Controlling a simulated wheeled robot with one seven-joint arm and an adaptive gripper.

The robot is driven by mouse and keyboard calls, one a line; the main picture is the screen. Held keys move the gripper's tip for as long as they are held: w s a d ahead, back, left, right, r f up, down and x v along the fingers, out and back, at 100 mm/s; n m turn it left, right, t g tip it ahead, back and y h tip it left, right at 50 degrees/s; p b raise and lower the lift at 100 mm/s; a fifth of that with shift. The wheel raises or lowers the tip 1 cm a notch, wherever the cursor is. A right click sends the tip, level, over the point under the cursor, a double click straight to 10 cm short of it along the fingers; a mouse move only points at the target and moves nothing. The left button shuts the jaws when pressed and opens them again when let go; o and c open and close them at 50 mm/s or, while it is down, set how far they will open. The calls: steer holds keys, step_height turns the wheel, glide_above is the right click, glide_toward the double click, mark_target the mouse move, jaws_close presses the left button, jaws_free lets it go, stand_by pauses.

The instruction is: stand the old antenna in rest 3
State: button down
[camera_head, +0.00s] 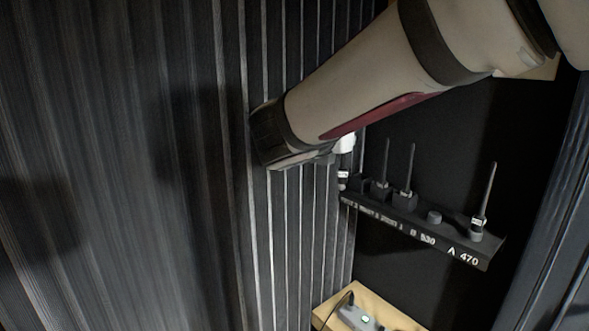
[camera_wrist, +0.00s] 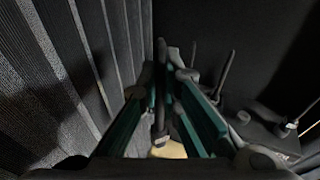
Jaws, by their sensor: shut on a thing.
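My gripper (camera_wrist: 163,88) is shut on a thin dark antenna in the wrist view; its lower end (camera_wrist: 160,137) shows below the fingers, and the fingers hide much of it. In the head view my wrist hides most of the gripper. A dark piece with a white band (camera_head: 343,176), apparently the held antenna's base, hangs by the left end of the black rack (camera_head: 462,244). Two dark antennas (camera_head: 381,172) (camera_head: 409,170) stand in square blocks. A dark block (camera_head: 358,183) near the left end looks empty. I cannot tell which rest is 3; the small lettering is unclear.
An antenna with a white band (camera_head: 482,205) stands, slightly tilted, at "A 470". A low round stub (camera_head: 434,216) is near "B 530". A ribbed wall (camera_head: 290,230) is close on the left.

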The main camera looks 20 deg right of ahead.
steer(key=r+x, duration=0.3)
steer(key=x, duration=1.4)
steer(key=shift+w+d+f+b, duration=0.1)
steer(key=shift+f+b, duration=0.85)
steer(key=shift+f, duration=2.5)
steer(key=shift+f, duration=0.15)
steer(key=c, duration=2.1)
jaws_free()
steer(key=shift+o, duration=0.2)
